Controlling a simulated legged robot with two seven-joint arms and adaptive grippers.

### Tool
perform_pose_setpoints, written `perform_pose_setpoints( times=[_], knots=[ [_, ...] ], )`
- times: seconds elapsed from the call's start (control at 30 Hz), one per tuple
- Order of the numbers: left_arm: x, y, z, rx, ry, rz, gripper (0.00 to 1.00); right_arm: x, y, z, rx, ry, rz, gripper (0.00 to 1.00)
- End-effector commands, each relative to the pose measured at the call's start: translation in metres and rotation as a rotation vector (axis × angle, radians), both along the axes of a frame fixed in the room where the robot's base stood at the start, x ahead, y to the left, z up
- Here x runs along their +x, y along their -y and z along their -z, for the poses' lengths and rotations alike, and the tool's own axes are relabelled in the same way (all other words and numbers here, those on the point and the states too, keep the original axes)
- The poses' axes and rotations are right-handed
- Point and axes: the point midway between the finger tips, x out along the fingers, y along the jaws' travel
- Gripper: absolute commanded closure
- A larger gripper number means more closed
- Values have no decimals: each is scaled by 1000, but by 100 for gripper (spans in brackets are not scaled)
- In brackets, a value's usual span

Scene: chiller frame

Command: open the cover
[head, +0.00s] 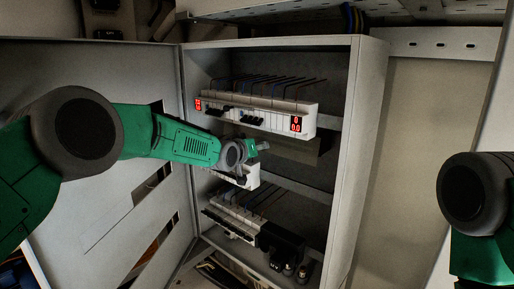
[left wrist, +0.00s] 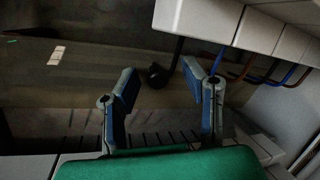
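The grey cover (head: 110,218), a flat panel with slot cut-outs, stands swung out to the left of the open cabinet (head: 362,140). My left arm crosses in front of it and hides part of it. My left gripper (head: 256,150) is inside the cabinet opening, in front of the middle row of modules, apart from the cover. In the left wrist view its two blue-grey fingers (left wrist: 163,95) are spread with nothing seen held between them. My right arm shows at the right edge of the head view; its gripper is out of the picture.
An upper breaker row (head: 258,112) with red displays and a lower breaker row (head: 232,218) sit inside the cabinet. Dark connectors (head: 282,243) stand at the lower right. In the left wrist view, white modules (left wrist: 200,18) with coloured wires lie close beside the fingers.

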Motion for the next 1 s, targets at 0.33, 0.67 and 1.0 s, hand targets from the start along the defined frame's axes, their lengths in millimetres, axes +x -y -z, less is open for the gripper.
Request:
perform_pose_setpoints(
  times=[0.33,0.67,1.0],
  knots=[
    [-5,-2,-6,0,7,0,62,-3,0,-1,0,4,0,42],
    [-45,-20,-17,-3,4,-1,62,-3,0,-1,0,4,0,42],
    [-92,-40,-26,-2,0,-2,62,-2,0,-1,0,4,0,42]
  ],
)
